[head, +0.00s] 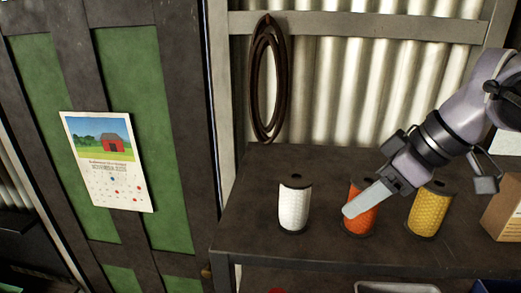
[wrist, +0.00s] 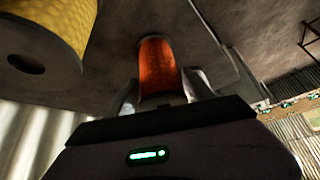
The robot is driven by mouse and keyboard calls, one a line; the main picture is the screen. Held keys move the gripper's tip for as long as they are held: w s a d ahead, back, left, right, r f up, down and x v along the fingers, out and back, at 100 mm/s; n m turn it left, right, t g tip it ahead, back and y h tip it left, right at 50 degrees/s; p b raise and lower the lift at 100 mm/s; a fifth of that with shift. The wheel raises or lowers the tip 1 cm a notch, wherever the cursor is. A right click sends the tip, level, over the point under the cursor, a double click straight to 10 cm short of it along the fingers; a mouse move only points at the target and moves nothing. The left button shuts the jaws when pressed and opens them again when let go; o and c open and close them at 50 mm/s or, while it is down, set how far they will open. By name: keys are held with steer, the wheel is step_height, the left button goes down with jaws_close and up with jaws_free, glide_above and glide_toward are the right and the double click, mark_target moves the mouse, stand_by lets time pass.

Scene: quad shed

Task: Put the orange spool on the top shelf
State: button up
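The orange spool (head: 358,221) stands upright on the dark shelf between a white spool (head: 294,208) and a yellow spool (head: 431,209). My gripper (head: 358,206) reaches down to it from the right, and one finger covers part of its front. In the wrist view the orange spool (wrist: 158,66) lies between the two fingers of my gripper (wrist: 161,82), close to both. Whether they press on it cannot be told. The yellow spool (wrist: 44,35) shows at the upper left there.
The dark shelf (head: 258,222) has free room left of the white spool. A cardboard box (head: 505,207) stands at its right end. A coiled hose (head: 268,85) hangs on the wall behind. A grey tray (head: 396,287) shows below the shelf's front edge.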

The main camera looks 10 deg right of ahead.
steer(key=shift+o, duration=0.8)
steer(key=shift+w, duration=0.1)
steer(key=shift+s+r, duration=0.1)
steer(key=shift+s, duration=0.1)
steer(key=shift+d+r, duration=0.1)
steer(key=shift+r, duration=0.25)
steer(key=p+v, duration=0.2)
steer(key=v, duration=0.9)
steer(key=shift+r+p, duration=0.2)
steer(key=shift+p, duration=0.2)
steer(key=shift+s, duration=0.15)
